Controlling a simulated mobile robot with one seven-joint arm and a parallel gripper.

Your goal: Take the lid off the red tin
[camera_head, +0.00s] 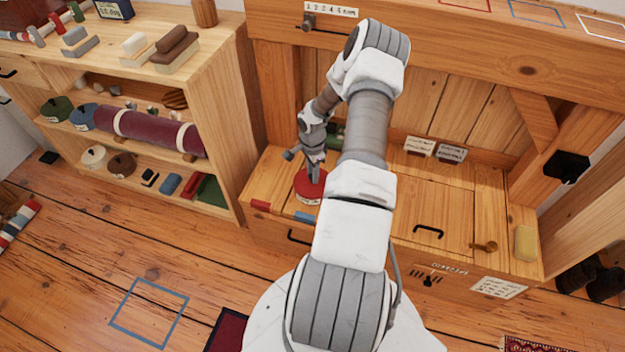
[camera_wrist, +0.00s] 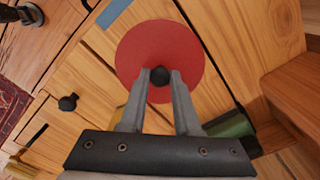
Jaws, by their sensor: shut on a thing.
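The red tin (camera_head: 311,187) stands on the wooden bench top, below my arm in the head view. In the wrist view its round red lid (camera_wrist: 145,47) is seen from above, with a dark round knob (camera_wrist: 160,76) at its middle. My gripper (camera_wrist: 160,84) has its two fingers on either side of this knob and is shut on it. My gripper also shows in the head view (camera_head: 316,178), pointing down at the tin. The lid's rim looks level with the tin, but I cannot tell whether there is a gap under it.
A green object (camera_wrist: 228,127) is close to the tin. Two small cards (camera_head: 419,146) stand behind. An open shelf (camera_head: 222,150) is at left. The bench top right of my arm is mostly clear.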

